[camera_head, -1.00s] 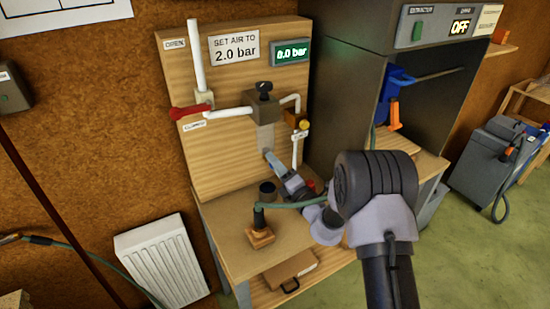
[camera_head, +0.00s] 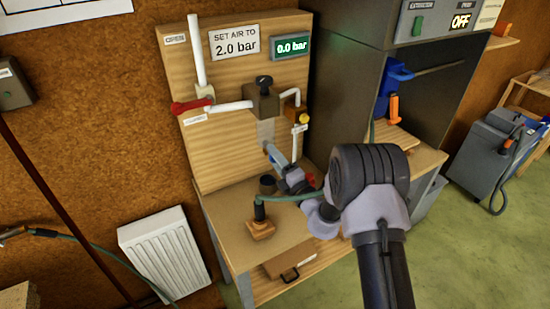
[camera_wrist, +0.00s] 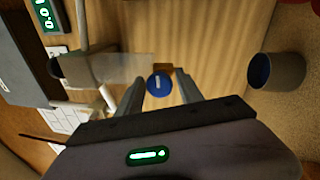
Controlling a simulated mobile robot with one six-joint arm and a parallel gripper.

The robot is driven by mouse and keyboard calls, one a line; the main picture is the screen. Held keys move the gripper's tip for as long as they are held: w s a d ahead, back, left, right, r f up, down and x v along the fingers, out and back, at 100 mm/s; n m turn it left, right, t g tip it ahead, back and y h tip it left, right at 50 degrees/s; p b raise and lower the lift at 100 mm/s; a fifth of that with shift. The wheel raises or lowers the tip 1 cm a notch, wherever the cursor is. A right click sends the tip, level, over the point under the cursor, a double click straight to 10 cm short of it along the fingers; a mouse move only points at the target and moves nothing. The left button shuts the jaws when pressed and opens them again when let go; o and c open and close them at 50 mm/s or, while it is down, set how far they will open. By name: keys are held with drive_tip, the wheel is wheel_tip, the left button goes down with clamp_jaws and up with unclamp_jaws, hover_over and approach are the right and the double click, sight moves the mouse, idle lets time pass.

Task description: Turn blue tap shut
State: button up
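The blue tap (camera_wrist: 159,84) shows in the wrist view as a round blue disc with a small white mark. It sits in front of the wooden panel. My gripper (camera_wrist: 158,88) is open, with one finger on each side of the disc; whether either finger touches it I cannot tell. In the head view my gripper (camera_head: 270,152) is low at the panel's face, below the grey regulator box (camera_head: 262,101). There the tap cannot be told apart from the gripper.
A red handle (camera_head: 193,106) sits on the white pipes at the left. A yellow knob (camera_head: 304,119) is to the right. A dark cup (camera_head: 267,185) stands on the bench below, also in the wrist view (camera_wrist: 280,72). A green hose (camera_head: 290,197) crosses beneath my arm.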

drive_tip(key=shift+o, duration=0.4)
drive_tip(key=v, duration=1.7)
drive_tip(key=shift+s, duration=0.2)
